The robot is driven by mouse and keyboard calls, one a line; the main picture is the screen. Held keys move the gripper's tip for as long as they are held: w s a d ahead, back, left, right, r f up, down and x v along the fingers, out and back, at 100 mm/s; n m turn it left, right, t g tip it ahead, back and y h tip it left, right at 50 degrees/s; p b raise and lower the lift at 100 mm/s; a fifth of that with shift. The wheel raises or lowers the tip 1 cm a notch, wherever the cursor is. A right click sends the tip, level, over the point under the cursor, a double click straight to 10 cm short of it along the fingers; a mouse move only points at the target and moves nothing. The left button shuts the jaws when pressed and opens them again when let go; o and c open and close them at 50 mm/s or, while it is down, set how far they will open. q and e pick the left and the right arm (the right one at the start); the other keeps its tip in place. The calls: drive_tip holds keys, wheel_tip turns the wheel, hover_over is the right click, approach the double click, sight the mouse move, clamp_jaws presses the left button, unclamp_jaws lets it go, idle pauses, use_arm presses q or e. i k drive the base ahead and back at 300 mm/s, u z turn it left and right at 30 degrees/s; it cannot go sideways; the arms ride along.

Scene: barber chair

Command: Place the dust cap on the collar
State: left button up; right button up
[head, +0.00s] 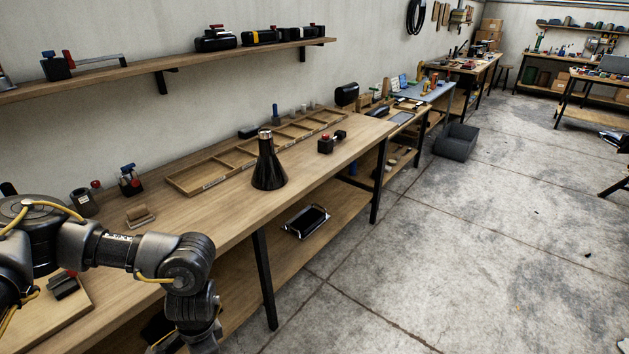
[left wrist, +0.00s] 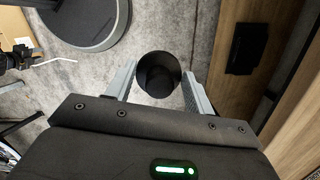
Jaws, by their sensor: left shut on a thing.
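In the left wrist view my left gripper (left wrist: 158,88) is shut on a black round, hollow-looking piece, which I take to be the dust cap (left wrist: 158,75). It sits between the two grey fingers, with grey floor behind it. In the head view my left arm bends down at the lower left, and its fingers and the cap are out of frame. A black flared cone with a silver neck (head: 268,165) stands upright on the workbench, apart from my arm. I cannot tell for sure whether its neck is the collar. My right gripper is not in view.
A lower shelf holds a black tray (head: 306,220). Open floor lies right.

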sight(265, 131)
drive_tip(key=z, duration=0.4)
drive_tip(key=i, duration=0.4)
drive_tip(key=z, duration=0.65)
drive_tip(key=i, duration=1.8)
drive_tip(key=u, duration=0.9)
